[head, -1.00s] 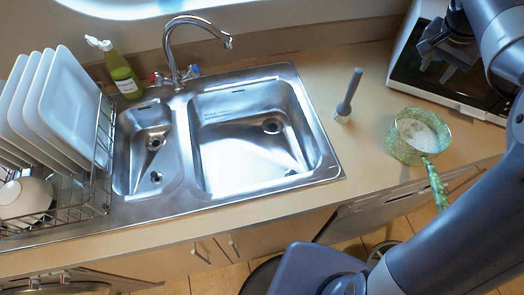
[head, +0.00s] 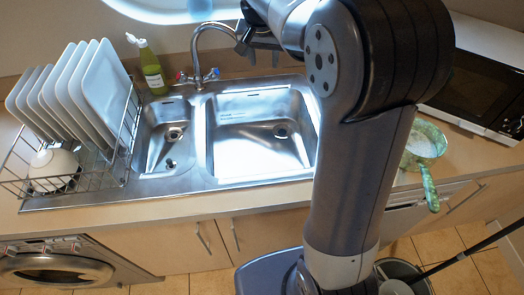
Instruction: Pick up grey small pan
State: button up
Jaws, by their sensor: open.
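A small pan (head: 425,143) stands on the counter to the right of the sink. It looks mottled green outside, with a pale whitish inside, rather than plain grey. Its green handle (head: 430,188) points toward the front edge of the counter. My gripper (head: 257,45) is at the top of the head view, in front of the window wall and beside the tap's spout. It is open and empty, well away to the left of the pan.
A steel double sink (head: 200,180) with a tap (head: 197,50) fills the middle counter. A dish rack (head: 120,165) with plates and a green bottle (head: 152,70) are at the left. A microwave (head: 480,75) stands behind the pan.

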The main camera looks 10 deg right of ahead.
aim_at(427, 143)
jog(key=z, duration=1.65)
jog(key=k, duration=0.5)
jog(key=i+j+z, duration=0.1)
jog(key=i+z, duration=0.2)
jog(key=i, duration=0.15)
